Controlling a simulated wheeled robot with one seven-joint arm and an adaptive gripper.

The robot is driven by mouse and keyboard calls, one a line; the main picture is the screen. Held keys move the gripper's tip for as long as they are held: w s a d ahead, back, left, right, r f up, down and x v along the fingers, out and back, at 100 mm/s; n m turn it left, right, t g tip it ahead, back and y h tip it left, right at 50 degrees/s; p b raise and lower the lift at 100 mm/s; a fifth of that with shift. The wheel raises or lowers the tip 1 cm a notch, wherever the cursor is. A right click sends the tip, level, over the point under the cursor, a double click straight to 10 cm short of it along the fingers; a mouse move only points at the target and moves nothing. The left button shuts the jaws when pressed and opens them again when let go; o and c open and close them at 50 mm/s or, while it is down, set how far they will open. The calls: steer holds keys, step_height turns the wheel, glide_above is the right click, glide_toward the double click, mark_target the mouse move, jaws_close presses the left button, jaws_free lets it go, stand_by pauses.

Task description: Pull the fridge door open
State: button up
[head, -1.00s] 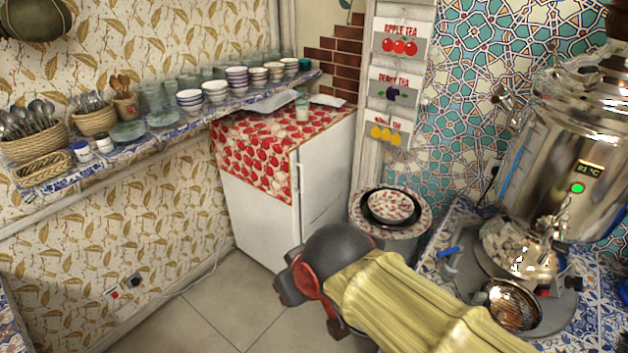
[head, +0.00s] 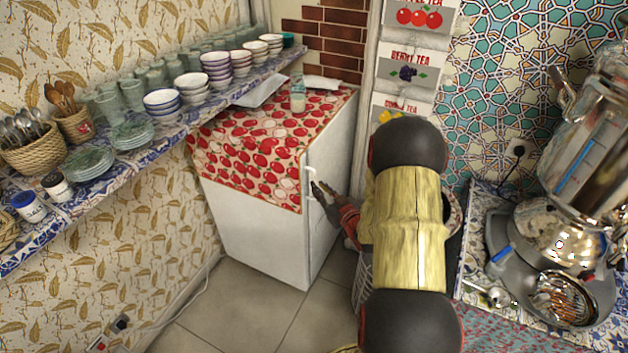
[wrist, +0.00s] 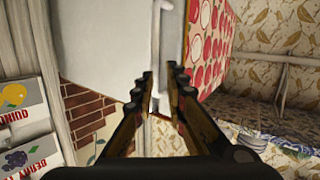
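The small white fridge (head: 255,228) stands against the wall with a red patterned cloth over its top. Its door (head: 332,165) is the narrow face on the right and looks shut. The slim white handle (head: 309,176) runs upright near the door's left edge. My gripper (head: 319,189) is just in front of the handle with its fingers apart. In the wrist view my gripper (wrist: 161,82) is open, with the white handle (wrist: 161,28) ahead of and roughly in line with the gap. I cannot tell whether the fingertips touch it.
A tiled shelf (head: 168,140) with bowls and glasses runs along the left wall, above the fridge's side. A jar (head: 298,95) stands on the fridge cloth. A counter with a metal samovar (head: 590,160) is at the right. The floor (head: 235,310) before the fridge is clear.

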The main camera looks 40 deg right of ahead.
mark_target(314, 180)
steer(key=shift+w+d+f+t+b, duration=0.1)
steer(key=shift+w+d+t+b, duration=0.25)
steer(key=shift+w, duration=0.5)
steer(key=shift+w+d+f+t+b, duration=0.15)
steer(key=shift+w+d+t+b, duration=0.15)
steer(key=shift+w, duration=0.6)
steer(key=shift+w+d+f+t+b, duration=0.1)
steer(key=shift+w+d+t+b, duration=0.25)
steer(key=shift+w, duration=0.5)
jaws_close()
steer(key=shift+a, duration=0.15)
